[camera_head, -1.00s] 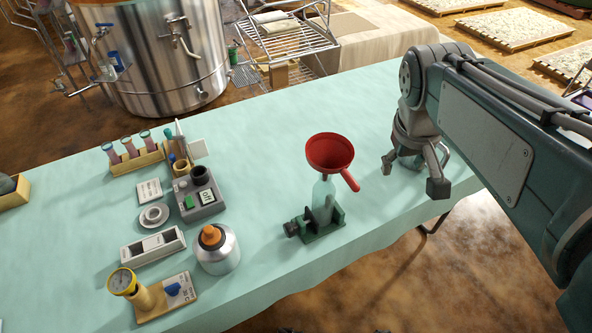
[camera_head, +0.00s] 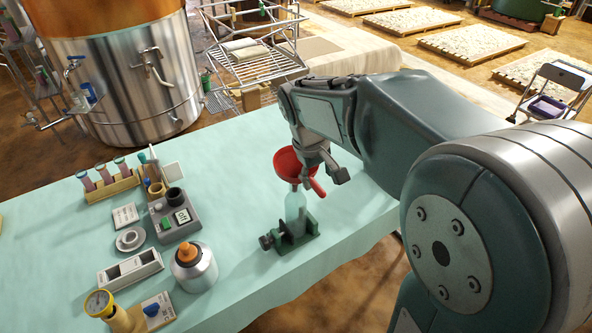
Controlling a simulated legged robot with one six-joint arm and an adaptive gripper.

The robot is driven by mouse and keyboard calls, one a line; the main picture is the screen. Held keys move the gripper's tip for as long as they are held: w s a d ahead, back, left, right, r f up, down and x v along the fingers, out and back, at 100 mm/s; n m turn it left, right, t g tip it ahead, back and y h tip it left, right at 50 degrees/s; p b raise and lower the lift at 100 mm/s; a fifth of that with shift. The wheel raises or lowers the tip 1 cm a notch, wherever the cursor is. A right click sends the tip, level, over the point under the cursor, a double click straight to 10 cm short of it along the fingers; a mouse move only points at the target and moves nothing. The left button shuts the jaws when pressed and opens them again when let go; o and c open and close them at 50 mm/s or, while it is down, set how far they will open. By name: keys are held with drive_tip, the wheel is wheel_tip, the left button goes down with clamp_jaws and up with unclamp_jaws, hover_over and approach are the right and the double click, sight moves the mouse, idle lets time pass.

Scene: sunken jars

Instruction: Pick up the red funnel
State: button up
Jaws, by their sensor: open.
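The red funnel (camera_head: 289,164) sits upright in the neck of a pale glass bottle (camera_head: 295,207), with its handle pointing to the lower right. The bottle stands in a green clamp (camera_head: 290,236) on the table. My gripper (camera_head: 322,172) is at the funnel's right side and overlaps its rim in the picture. Its jaws are open. Part of the funnel's right rim is hidden behind the gripper. I cannot tell whether the fingers touch the funnel.
Left of the bottle stand a metal flask with an orange cap (camera_head: 194,266), a grey device (camera_head: 174,214), a test tube rack (camera_head: 110,184), a white tray (camera_head: 130,271) and a gauge stand (camera_head: 124,312). The cloth-covered table (camera_head: 235,150) is clear behind the funnel.

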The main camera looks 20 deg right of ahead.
sight(318, 188)
drive_tip(key=f, duration=0.5)
drive_tip(key=shift+s+d, duration=0.1)
drive_tip(key=shift+d, duration=0.15)
clamp_jaws()
